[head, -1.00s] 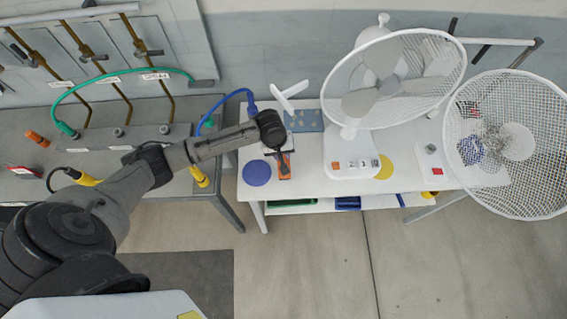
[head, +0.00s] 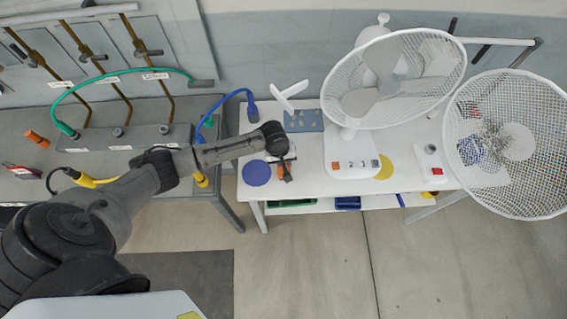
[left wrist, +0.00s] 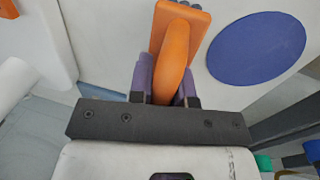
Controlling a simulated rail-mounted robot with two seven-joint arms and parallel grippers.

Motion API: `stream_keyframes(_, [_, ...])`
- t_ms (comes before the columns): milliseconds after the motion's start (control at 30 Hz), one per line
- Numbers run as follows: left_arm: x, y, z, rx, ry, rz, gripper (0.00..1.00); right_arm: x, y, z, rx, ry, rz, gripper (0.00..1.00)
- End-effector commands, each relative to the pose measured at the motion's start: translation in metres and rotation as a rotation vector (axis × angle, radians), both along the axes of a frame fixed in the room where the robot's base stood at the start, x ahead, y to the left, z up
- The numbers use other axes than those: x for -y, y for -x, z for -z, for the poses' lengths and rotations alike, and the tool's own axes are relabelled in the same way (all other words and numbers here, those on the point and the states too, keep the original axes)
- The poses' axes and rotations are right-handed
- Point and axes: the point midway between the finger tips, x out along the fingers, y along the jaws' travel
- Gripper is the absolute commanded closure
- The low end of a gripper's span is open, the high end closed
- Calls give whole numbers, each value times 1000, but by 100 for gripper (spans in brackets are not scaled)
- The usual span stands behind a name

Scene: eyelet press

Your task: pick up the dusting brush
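The dusting brush is orange with a rounded handle and lies on the white table; in the head view it (head: 281,172) is mostly covered by my left gripper (head: 286,172). In the left wrist view the brush (left wrist: 175,62) stretches away from the palm, its handle between the two dark purple fingers of the left gripper (left wrist: 165,85). The fingers sit close against both sides of the handle with no clear gap, so the gripper looks shut on it. My right gripper is not in view.
A blue disc (head: 257,173) lies just left of the brush. A blue plate (head: 304,121) and a white upright handle (head: 290,95) stand behind. A large white fan (head: 392,80) is on the right. The grey bench (head: 120,185) with hoses is at left.

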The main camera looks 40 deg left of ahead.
Motion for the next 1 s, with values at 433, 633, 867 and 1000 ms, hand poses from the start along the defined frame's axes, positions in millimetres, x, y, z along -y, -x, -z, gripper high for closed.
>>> stream_keyframes(433, [0, 0, -7, 1, 0, 0, 100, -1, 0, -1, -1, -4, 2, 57])
stream_keyframes(633, [0, -1, -34, 4, 2, 2, 100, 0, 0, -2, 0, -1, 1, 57])
stream_keyframes(867, [41, 10, -65, 3, 6, 5, 100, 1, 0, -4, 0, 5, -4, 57])
stream_keyframes(1000, [66, 18, -81, 3, 4, 4, 100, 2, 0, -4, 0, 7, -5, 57])
